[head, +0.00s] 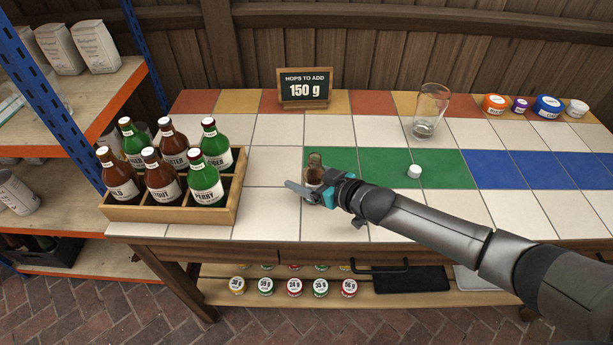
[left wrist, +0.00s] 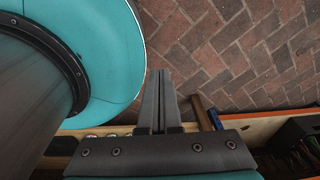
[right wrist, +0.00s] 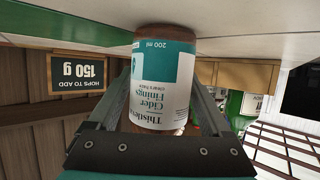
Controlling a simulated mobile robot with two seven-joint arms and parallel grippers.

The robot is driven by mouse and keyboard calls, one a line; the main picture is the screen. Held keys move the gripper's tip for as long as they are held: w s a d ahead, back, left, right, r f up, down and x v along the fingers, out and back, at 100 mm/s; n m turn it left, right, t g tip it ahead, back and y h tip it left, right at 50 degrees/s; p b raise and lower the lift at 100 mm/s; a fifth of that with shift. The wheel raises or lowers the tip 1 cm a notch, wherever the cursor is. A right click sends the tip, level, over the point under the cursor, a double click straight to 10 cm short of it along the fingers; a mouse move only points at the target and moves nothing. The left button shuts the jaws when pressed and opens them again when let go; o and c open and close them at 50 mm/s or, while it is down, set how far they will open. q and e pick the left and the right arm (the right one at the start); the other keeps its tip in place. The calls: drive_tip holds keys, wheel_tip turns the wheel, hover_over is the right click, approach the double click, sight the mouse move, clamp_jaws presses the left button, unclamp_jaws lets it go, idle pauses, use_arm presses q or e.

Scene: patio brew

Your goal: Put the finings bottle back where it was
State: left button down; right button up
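The finings bottle (head: 314,174) is small and brown with a white and teal label. It stands upright at the left end of the green tiles, by the white tiles. In the right wrist view the bottle (right wrist: 163,85) shows upside down, its base at or very near the counter; I cannot tell if it touches. My right gripper (head: 309,184) has a finger on each side of it, closed against the label. My left gripper (left wrist: 160,105) is shut and empty, low over the brick floor by the bench, and is outside the head view.
A small white cap (head: 414,171) lies on the green tiles. A wooden crate (head: 170,214) with several bottles stands left. An empty glass (head: 430,112), small tubs (head: 547,106) and a "150 g" sign (head: 305,88) are at the back. Blue tiles (head: 545,170) are clear.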

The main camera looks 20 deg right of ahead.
drive_tip(key=shift+o, duration=0.7)
use_arm(q)
drive_tip(key=shift+d, duration=0.1)
use_arm(e)
drive_tip(key=shift+r, duration=0.2)
drive_tip(key=shift+s+d+r+p, duration=0.1)
drive_tip(key=shift+s+d+p, duration=0.05)
drive_tip(key=shift+s+p, duration=0.2)
drive_tip(key=p+v, duration=0.3)
drive_tip(key=v, duration=0.6)
drive_tip(key=shift+s+d+r, duration=0.1)
drive_tip(key=shift+s+d, duration=0.05)
drive_tip(key=shift+s, duration=0.1)
use_arm(q)
drive_tip(key=shift+s+d+r, duration=0.2)
drive_tip(key=shift+r, duration=0.45)
drive_tip(key=shift+s+d+r, duration=0.15)
drive_tip(key=shift+s+r, duration=0.1)
drive_tip(key=shift+r, duration=0.4)
drive_tip(key=shift+s+d+r, duration=0.2)
drive_tip(key=shift+r, duration=0.45)
use_arm(e)
drive_tip(key=shift+v, duration=0.75)
